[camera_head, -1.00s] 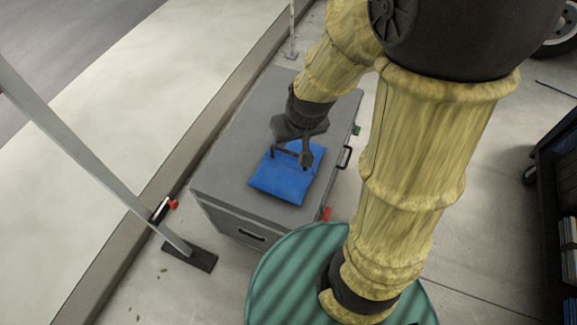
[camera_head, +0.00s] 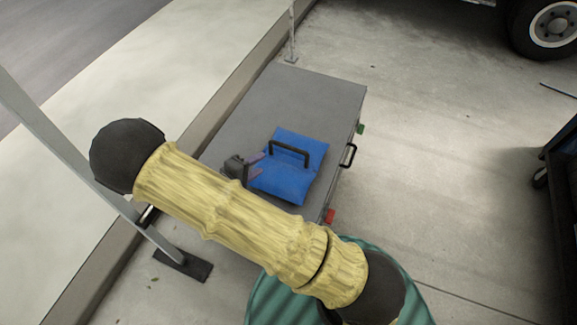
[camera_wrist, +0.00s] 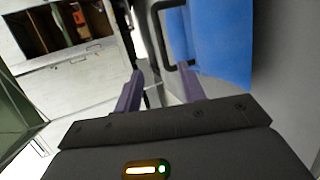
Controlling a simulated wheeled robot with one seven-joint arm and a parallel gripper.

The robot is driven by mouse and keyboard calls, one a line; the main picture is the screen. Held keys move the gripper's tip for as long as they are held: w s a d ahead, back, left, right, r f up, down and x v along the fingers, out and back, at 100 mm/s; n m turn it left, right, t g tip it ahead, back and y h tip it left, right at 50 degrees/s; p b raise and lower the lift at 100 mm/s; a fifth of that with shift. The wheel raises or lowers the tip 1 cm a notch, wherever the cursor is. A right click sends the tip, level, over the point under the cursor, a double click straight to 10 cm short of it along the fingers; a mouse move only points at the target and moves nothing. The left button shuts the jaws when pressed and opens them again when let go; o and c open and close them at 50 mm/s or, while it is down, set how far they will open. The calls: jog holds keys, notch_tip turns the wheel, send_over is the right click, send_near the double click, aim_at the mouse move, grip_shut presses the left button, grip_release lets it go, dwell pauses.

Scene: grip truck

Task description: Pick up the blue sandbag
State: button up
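The blue sandbag (camera_head: 292,183) lies on top of a grey case (camera_head: 318,88), with its black handle (camera_head: 290,149) standing up in an arch. My gripper (camera_head: 262,164) is at the left edge of the bag, pointing right toward it, with its two purplish fingers apart. In the wrist view my gripper (camera_wrist: 160,80) is open, with the black handle (camera_wrist: 157,30) ahead of the fingers and its lower end close to the right fingertip. The blue sandbag (camera_wrist: 222,40) fills the upper right there. I cannot tell whether a finger touches the bag. My forearm hides the case's near left part.
A slanted metal pole (camera_head: 75,150) on a black foot (camera_head: 182,265) stands at the left, close to my arm. A dark cart (camera_head: 562,190) is at the right edge. A vehicle wheel (camera_head: 548,25) is at the top right. Concrete floor between case and cart is clear.

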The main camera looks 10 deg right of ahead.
aim_at(287, 148)
jog(key=shift+s+f, duration=0.1)
jog(key=shift+s, duration=0.15)
jog(key=shift+d, duration=0.1)
jog(key=x, duration=1.2)
jog(key=shift+d, duration=0.15)
jog(key=x, duration=0.5)
jog(key=shift+w+f, duration=0.1)
jog(key=shift+w, duration=0.2)
jog(key=shift+c, duration=0.4)
grip_shut()
